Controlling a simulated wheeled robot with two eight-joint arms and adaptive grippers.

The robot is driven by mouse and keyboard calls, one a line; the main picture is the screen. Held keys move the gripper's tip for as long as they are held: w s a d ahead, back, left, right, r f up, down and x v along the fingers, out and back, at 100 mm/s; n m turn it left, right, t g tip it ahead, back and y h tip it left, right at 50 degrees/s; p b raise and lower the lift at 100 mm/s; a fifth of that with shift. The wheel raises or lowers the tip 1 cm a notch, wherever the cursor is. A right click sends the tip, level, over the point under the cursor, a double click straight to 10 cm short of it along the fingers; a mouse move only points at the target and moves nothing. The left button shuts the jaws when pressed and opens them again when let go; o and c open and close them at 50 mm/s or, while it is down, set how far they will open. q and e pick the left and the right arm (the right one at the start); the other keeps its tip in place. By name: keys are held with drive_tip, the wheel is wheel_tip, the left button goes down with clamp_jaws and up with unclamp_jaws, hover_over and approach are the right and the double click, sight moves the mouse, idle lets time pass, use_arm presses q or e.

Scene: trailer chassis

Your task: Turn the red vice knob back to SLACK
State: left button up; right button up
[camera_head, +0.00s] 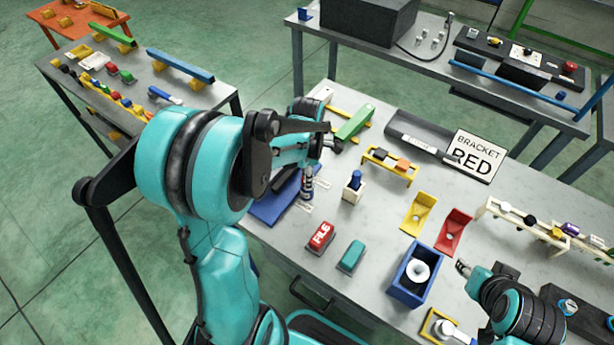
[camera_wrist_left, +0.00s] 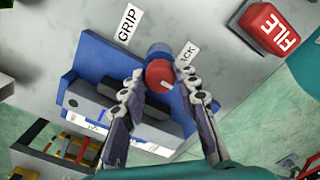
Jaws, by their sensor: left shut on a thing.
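The red vice knob (camera_wrist_left: 160,74) sits at the end of the blue vice (camera_wrist_left: 88,68) in the left wrist view. My left gripper (camera_wrist_left: 164,88) is shut on the knob, one finger on each side. The GRIP label (camera_wrist_left: 129,22) lies to the upper left of the knob. The SLACK label (camera_wrist_left: 187,52) is just to its right and partly hidden. In the head view my left arm covers much of the blue vice (camera_head: 268,210). My right gripper (camera_head: 462,268) is at the lower right, away from the vice; its opening is unclear.
A red FILE block (camera_head: 320,235) and a teal block (camera_head: 351,256) lie near the bench's front edge. A small block with a blue-topped piece (camera_head: 354,184) stands right of the vice. A blue box (camera_head: 406,287), yellow and red brackets and a rack crowd the right side.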

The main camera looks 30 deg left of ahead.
use_arm(q)
drive_tip(key=shift+n, duration=0.3)
drive_tip(key=o, duration=1.2)
drive_tip(key=shift+c, duration=0.2)
wheel_tip(320, 180, up, 12)
